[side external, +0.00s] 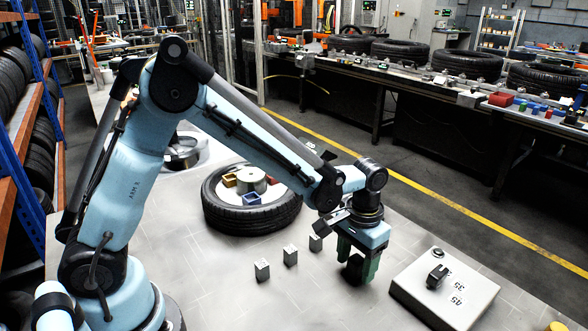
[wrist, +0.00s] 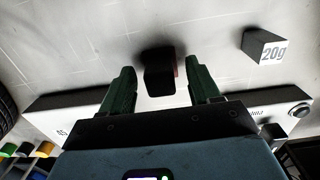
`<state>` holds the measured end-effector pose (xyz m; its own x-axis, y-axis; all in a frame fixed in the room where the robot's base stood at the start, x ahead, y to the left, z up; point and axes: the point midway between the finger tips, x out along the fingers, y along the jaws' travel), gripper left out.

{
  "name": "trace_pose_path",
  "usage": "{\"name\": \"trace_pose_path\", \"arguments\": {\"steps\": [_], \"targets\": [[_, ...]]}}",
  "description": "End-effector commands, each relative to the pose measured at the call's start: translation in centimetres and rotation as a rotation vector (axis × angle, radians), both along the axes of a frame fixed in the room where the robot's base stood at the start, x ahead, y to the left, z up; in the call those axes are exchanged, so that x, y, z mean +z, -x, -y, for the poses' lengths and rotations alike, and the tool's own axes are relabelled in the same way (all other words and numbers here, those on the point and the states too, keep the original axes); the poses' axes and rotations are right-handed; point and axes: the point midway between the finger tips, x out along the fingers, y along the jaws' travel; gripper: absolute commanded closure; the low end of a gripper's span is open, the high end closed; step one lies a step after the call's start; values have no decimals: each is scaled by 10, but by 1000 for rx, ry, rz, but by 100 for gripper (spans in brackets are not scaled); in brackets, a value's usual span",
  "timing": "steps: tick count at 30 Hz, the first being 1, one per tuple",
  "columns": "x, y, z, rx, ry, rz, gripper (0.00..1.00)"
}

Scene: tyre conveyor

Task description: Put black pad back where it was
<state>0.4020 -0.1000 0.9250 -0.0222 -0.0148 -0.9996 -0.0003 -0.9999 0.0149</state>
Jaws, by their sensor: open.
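A small black block (wrist: 160,75), which looks like the black pad, sits on the pale table between my fingers in the wrist view; a reddish strip shows on its right side. In the side external view it is a dark shape (side external: 353,268) below my gripper, partly hidden by the fingers. My gripper (side external: 358,262) points down with its green fingers apart. In the wrist view my gripper (wrist: 162,82) shows a gap on each side of the block. I cannot tell its exact height above the table.
A pale box marked 35 and 45 (side external: 462,292) stands to the right, with a dark grey block (side external: 437,275) on top. Several small grey cubes (side external: 290,256) stand left of my gripper. A tyre (side external: 252,218) holding small bins lies behind them. Bare table lies in front.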

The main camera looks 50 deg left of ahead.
Motion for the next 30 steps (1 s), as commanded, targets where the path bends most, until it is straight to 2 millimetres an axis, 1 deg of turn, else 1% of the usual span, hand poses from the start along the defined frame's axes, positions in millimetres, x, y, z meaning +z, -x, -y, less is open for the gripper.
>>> {"name": "trace_pose_path", "arguments": {"steps": [5, 12, 18, 22, 27, 30], "targets": [[19, 0, 0, 0, 0, 0, 38], [64, -1, -1, 0, 0, 0, 38], [97, -2, -2, 0, 0, 0, 38], [111, -2, -2, 0, 0, 0, 38], [121, -2, -3, 0, 1, 3, 38], [126, 3, -8, 2, 5, 29, 38]]}}
